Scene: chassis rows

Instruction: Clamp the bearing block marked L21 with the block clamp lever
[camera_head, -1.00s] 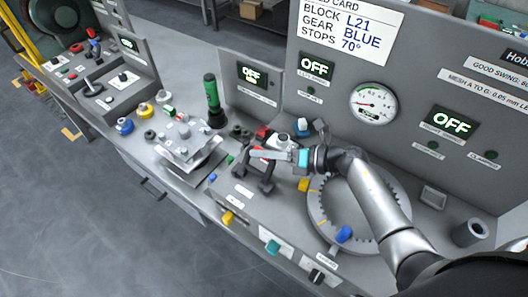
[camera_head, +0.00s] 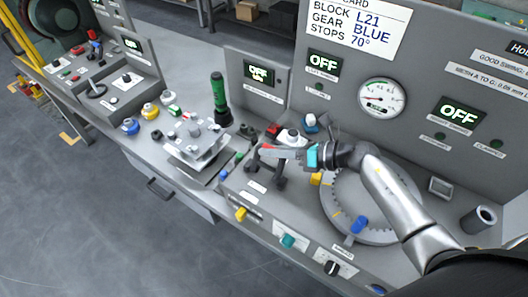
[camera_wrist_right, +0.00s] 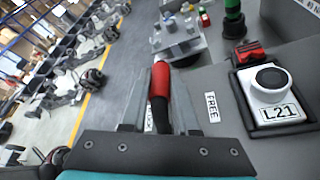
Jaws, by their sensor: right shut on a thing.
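The bearing block marked L21 (camera_wrist_right: 272,100) is white with a black round top, and sits in a dark seat at the right of the right wrist view. In the head view the white block (camera_head: 292,138) is just behind my right gripper (camera_head: 264,151). The block clamp lever (camera_wrist_right: 160,84) has a red grip and a dark lower part. It stands between the two fingers of my right gripper (camera_wrist_right: 158,76), which is shut on it. Its lower end is hidden by the gripper. My left gripper is not in view.
A FREE label (camera_wrist_right: 211,106) lies between lever and block; another label beside the lever is partly hidden. A red block (camera_head: 273,129) is next to the white block. A toothed ring (camera_head: 390,232) lies right, under my arm. A green cylinder (camera_head: 219,100) stands left.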

